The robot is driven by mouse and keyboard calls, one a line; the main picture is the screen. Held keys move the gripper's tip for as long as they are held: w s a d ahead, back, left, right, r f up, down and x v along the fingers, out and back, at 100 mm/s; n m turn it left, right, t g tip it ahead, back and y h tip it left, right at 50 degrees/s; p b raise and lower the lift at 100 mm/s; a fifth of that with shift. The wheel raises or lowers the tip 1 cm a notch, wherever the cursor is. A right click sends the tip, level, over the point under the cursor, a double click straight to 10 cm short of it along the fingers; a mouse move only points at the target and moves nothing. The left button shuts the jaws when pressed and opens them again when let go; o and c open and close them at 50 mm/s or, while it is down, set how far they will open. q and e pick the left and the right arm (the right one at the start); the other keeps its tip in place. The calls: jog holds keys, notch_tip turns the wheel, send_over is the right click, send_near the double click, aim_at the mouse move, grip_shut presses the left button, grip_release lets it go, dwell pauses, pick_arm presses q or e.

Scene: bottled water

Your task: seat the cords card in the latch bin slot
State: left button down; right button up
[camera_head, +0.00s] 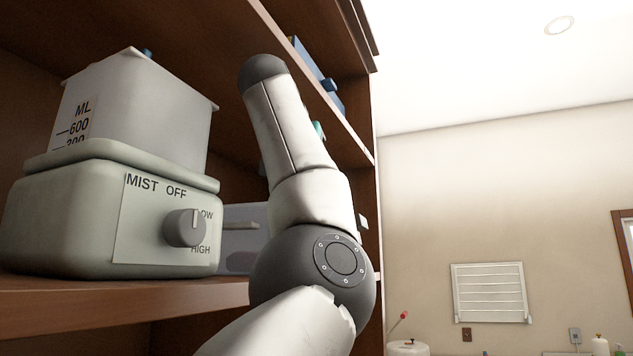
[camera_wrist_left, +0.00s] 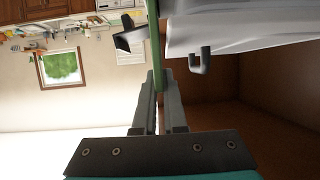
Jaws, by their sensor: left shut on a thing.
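In the left wrist view, my left gripper (camera_wrist_left: 159,82) is shut on a thin green card (camera_wrist_left: 154,40), seen edge-on. Its printing cannot be read. Beside the card's right edge is a pale grey-white bin-like body (camera_wrist_left: 240,32) with a small dark hook-shaped piece (camera_wrist_left: 201,62) under it. I cannot tell whether the card touches that body or sits in a slot. In the head view, a grey bin (camera_head: 240,232) with a bar on its front stands on the shelf, partly hidden by my arm. The head view does not show the left gripper or the card. My right gripper is not seen.
A humidifier (camera_head: 85,235) with a knob and a pale tank stands on the wooden shelf (camera_head: 120,305), left of my arm. Small blue and teal items (camera_head: 313,65) sit on the upper shelf. A dark, white-faced piece (camera_wrist_left: 129,37) is left of the card.

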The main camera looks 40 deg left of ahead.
pick_arm(q)
jog(key=shift+f, duration=0.1)
jog(key=shift+f, duration=0.15)
jog(key=c, duration=1)
grip_release()
jog(key=shift+s+r, duration=0.15)
jog(key=shift+r, duration=0.2)
jog(key=b+v, duration=0.2)
jog(key=v, duration=0.9)
jog(key=shift+s+d+r, duration=0.1)
jog(key=shift+s+d, duration=0.1)
jog(key=shift+s, duration=0.1)
